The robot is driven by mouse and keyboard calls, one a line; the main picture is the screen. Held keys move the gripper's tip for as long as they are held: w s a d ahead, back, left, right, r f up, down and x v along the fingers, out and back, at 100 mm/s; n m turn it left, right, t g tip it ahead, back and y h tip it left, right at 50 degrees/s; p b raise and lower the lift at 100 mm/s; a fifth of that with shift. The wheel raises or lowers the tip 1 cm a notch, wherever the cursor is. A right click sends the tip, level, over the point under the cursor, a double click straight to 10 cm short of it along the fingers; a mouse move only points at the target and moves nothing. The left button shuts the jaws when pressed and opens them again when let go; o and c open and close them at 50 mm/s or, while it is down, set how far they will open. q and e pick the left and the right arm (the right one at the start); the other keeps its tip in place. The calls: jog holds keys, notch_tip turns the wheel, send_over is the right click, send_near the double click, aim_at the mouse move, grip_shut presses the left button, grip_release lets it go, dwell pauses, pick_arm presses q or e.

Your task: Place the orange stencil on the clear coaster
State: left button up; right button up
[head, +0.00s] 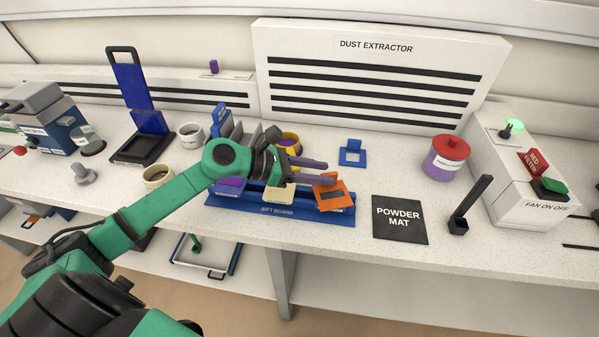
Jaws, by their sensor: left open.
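The orange stencil (345,201) is a flat square frame with a raised tab. It is at the right end of the blue sift board (270,211). My left gripper (326,172) is open, with its two fingers pointing right and their tips by the stencil's tab. Whether they touch it, I cannot tell. A cream square piece (280,194) is at the middle of the board and a purple piece (229,186) at its left end, partly hidden by my arm. I cannot make out which piece is the clear coaster. My right gripper is not in view.
A black powder mat (400,222) lies right of the board. A blue stencil (352,156) lies behind it. A yellow-purple cup (289,141) stands behind my gripper. A red-lidded jar (446,158) and a black upright holder (466,212) stand to the right.

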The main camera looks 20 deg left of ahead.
pick_arm(q)
jog(key=b+v, duration=0.1)
jog(key=v, duration=0.5)
jog(key=shift+s+a+r, duration=0.15)
jog(key=shift+s, duration=0.05)
